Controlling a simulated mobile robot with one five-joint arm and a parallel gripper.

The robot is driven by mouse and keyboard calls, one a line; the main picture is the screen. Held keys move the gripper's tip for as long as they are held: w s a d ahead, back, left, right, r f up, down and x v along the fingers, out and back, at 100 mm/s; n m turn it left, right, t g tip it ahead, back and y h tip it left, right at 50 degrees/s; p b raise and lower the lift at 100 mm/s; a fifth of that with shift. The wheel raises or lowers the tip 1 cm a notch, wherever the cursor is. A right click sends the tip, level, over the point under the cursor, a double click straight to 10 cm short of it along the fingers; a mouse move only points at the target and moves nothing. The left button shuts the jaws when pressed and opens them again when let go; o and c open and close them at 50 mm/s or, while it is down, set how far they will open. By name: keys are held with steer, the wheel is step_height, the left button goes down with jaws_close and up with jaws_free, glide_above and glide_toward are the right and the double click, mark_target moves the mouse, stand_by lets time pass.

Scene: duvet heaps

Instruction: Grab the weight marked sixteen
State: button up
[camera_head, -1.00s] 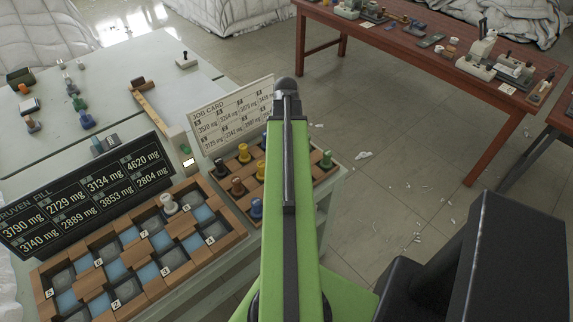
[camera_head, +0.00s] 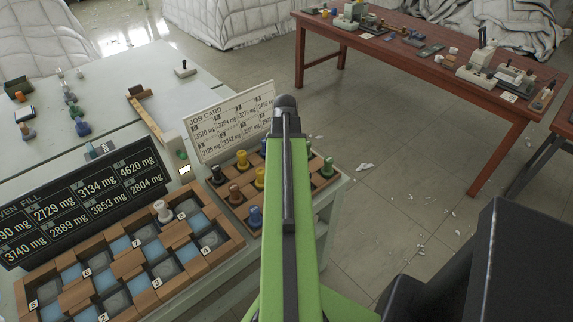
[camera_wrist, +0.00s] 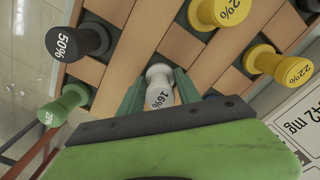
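A white weight (camera_wrist: 158,74) marked 16% stands in the wooden rack (camera_wrist: 120,12) in the wrist view. My gripper (camera_wrist: 159,86) has its two green fingers on either side of the weight, apart from each other. I cannot see clear contact with it. In the head view my green arm hides this weight and the fingers.
The rack (camera_head: 222,206) stands on the bench in the head view, with a job card (camera_head: 235,122) behind it. A compartment tray (camera_head: 205,262) holding another white weight (camera_head: 162,212) is to its left. A red table (camera_head: 420,75) stands across open floor.

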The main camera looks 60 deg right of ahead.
jaws_close()
steer(key=shift+r+p, duration=0.55)
steer(key=shift+p, duration=0.05)
step_height(320, 180, up, 4)
steer(key=p, duration=0.4)
steer(key=s+d+r+p, duration=0.3)
steer(key=s+r+p, duration=0.2)
steer(key=s, duration=0.6)
steer(key=shift+s+r+p, duration=0.15)
steer(key=shift+r+p, duration=0.25)
